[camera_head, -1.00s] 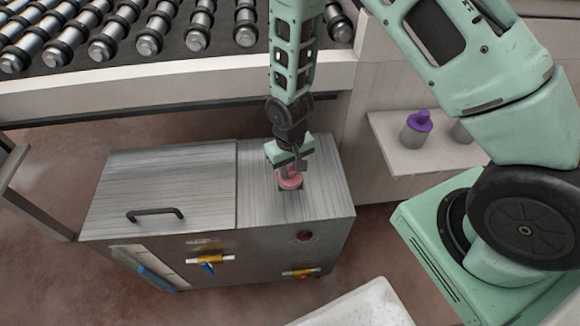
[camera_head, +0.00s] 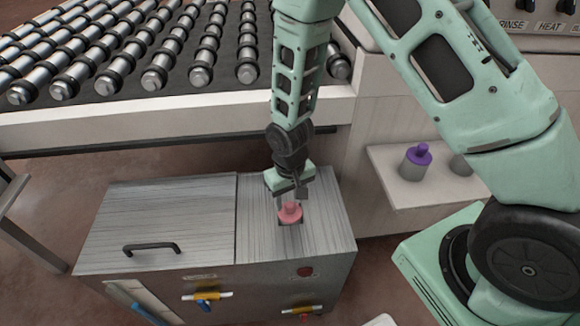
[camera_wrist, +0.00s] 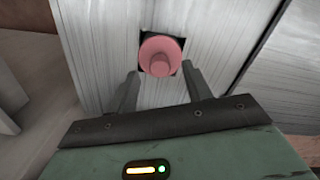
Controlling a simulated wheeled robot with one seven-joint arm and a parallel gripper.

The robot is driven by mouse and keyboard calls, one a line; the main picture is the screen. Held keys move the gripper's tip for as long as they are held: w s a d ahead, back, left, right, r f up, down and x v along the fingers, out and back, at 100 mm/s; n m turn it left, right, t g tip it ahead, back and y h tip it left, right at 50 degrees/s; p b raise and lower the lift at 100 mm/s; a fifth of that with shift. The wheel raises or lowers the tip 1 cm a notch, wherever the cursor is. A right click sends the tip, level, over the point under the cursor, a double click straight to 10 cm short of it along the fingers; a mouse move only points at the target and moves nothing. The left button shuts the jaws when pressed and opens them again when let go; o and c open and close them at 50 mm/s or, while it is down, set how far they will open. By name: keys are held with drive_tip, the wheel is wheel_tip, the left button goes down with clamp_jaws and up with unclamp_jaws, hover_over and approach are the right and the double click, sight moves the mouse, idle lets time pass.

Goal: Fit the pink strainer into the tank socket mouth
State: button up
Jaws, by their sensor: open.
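The pink strainer (camera_head: 290,212) sits at the dark square socket mouth (camera_head: 284,222) in the top of the metal tank (camera_head: 317,222). In the wrist view the strainer (camera_wrist: 160,55) covers most of the socket mouth (camera_wrist: 146,37), whose dark corners show around it. How deep it sits cannot be told. My gripper (camera_head: 290,195) is just above and behind the strainer. In the wrist view my gripper's fingers (camera_wrist: 159,85) are spread apart, with the strainer beyond their tips and nothing held between them.
The tank's left lid has a black handle (camera_head: 151,247). Valves with yellow collars (camera_head: 207,296) are on its front. A purple-topped container (camera_head: 418,157) and a grey one (camera_head: 460,165) stand on a shelf (camera_head: 400,190) at right. A roller conveyor (camera_head: 150,60) lies behind.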

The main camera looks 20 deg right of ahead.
wheel_tip(320, 180, up, 14)
drive_tip(key=shift+r+p, duration=0.2)
drive_tip(key=shift+p, duration=0.2)
idle(0.3)
